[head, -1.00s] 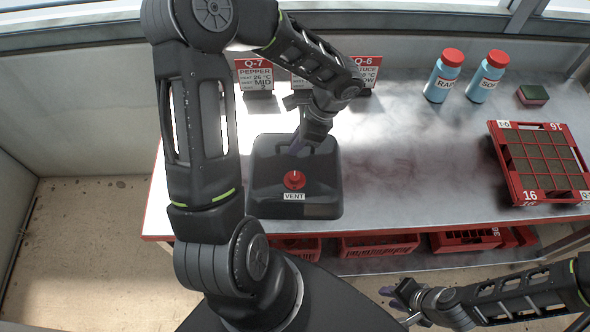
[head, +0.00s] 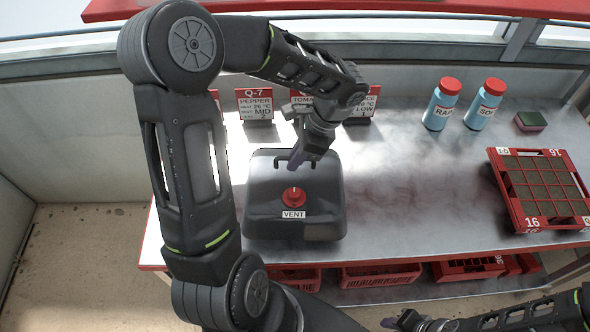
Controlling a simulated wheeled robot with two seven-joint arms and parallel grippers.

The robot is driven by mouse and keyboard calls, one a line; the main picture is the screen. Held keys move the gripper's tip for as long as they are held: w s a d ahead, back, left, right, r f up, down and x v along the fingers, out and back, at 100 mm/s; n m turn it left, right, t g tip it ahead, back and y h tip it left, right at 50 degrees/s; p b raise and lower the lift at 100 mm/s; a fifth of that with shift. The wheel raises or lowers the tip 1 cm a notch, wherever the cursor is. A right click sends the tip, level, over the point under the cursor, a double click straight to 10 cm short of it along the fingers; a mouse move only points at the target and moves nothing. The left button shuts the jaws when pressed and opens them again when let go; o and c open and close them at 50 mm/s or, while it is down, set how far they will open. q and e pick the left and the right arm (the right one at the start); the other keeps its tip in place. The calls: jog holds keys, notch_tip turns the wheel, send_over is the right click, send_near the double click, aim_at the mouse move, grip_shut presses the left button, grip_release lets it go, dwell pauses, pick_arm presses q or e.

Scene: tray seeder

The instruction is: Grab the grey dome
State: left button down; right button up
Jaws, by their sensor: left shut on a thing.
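The grey dome (head: 265,217) is a dark grey, rounded box-like cover with a handle on top, a red knob and a VENT label. It is over the left part of the metal table and looks slightly raised, though its underside is hidden. My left gripper (head: 296,162) reaches down from behind and is shut on the dome's handle. The fingertips are small and partly merge with the dark handle. My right gripper (head: 393,322) shows only in part at the bottom edge, apart from the dome; its jaws are unclear.
Signs, including the Q-7 pepper sign (head: 255,104), stand behind the dome. Two blue bottles (head: 440,108) (head: 485,108) with red caps and a sponge (head: 530,122) stand at the back right. A red-framed tray (head: 515,207) lies at the right. Middle table is clear but misty.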

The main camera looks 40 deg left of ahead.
pick_arm(q)
notch_tip(320, 180, up, 4)
jog(key=shift+r, duration=0.1)
dwell(0.7)
